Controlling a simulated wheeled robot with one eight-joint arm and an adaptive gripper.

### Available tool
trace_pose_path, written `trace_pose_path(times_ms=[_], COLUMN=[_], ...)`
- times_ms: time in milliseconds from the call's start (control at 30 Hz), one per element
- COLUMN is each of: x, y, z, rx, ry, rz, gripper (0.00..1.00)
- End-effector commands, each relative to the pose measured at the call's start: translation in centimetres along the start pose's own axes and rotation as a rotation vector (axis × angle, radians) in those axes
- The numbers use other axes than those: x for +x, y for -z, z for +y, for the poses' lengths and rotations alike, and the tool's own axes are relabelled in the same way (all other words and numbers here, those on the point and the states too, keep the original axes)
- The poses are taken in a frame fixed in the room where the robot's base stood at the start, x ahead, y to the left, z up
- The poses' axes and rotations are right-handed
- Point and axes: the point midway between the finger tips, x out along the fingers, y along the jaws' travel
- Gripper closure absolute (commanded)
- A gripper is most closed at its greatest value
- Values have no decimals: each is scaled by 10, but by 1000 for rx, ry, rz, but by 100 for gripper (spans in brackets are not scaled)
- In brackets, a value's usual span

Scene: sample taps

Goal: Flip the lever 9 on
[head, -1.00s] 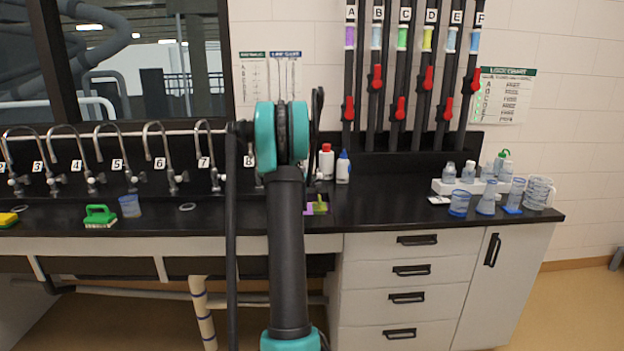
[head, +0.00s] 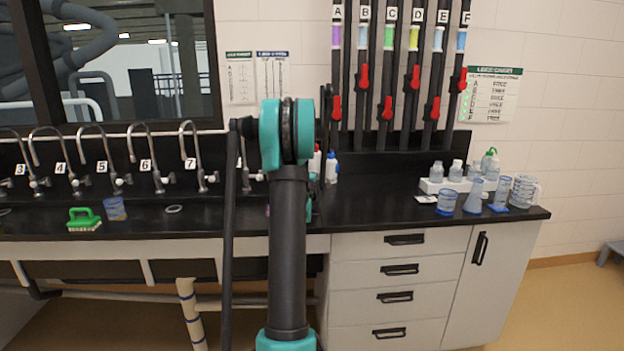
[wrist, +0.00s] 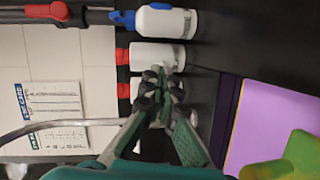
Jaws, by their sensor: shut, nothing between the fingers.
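Numbered taps line the back of the black counter in the head view, with the tap marked 7 (head: 196,160) clear. My arm covers the stretch right of it, and I cannot make out a label 9 or its lever. A curved silver tube (wrist: 60,125), probably a tap spout, crosses the left of the wrist view. My gripper (wrist: 166,84) is shut and empty. In the wrist view it overlaps the white bottles; I cannot tell whether it touches one. In the head view it is mostly hidden behind my arm.
White bottles, one blue-capped (wrist: 166,21) and others red-capped (wrist: 155,55), stand near the gripper. A purple board (wrist: 262,118) with a green object (wrist: 298,158) lies on the counter. A green brush (head: 84,220) and glassware (head: 475,195) stand farther away. Red-handled pipes (head: 412,80) hang on the wall.

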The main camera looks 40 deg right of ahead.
Motion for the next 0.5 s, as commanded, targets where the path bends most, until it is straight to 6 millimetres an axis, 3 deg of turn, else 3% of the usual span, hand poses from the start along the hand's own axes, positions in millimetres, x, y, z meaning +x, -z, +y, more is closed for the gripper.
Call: trace_pose_path(times_ms=[500], x=[9], y=[-9], z=[2], rx=[0], ry=[0], rz=[-1], gripper=[100])
